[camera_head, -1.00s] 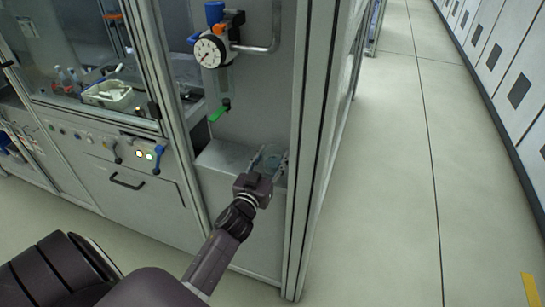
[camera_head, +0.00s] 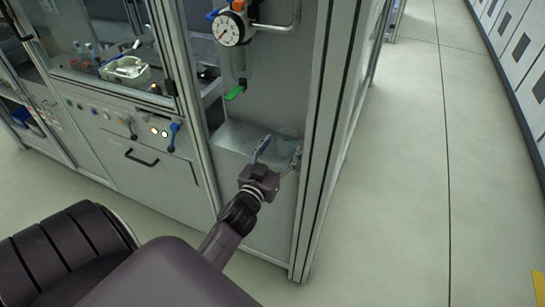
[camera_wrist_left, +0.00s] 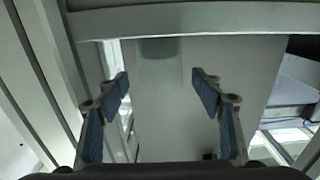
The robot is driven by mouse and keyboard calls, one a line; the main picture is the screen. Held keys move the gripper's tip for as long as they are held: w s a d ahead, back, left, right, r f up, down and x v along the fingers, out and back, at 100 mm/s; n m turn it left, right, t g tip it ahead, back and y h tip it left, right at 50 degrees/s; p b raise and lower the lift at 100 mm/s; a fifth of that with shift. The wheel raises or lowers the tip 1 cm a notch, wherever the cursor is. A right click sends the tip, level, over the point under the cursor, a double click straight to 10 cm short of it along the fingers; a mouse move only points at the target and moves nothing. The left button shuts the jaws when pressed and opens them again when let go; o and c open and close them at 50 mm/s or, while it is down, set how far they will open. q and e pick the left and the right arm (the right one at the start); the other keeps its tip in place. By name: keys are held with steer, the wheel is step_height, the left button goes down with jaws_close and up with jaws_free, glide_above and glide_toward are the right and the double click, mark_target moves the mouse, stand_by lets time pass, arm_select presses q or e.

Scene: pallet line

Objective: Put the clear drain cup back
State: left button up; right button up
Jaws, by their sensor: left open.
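A faint clear shape, seemingly the drain cup (camera_head: 284,150), stands on a grey metal ledge (camera_head: 232,137) on the cabinet's end panel. Its outline is hard to make out. My left gripper (camera_head: 280,148) is open at this ledge, its two fingers apart on either side of the faint shape. In the left wrist view my left gripper (camera_wrist_left: 160,78) shows both blue-padded fingers wide apart, touching nothing visible. A faint grey patch lies beyond them against the pale panel; I cannot tell whether it is the cup. My right gripper is not in view.
A metal frame post (camera_head: 318,150) stands close right of the gripper. A glazed cabinet with a white tray (camera_head: 125,68) is at left. The floor (camera_head: 400,180) at right is clear.

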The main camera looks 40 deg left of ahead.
arm_select(q)
steer(key=v, duration=0.8)
steer(key=shift+b, duration=0.35)
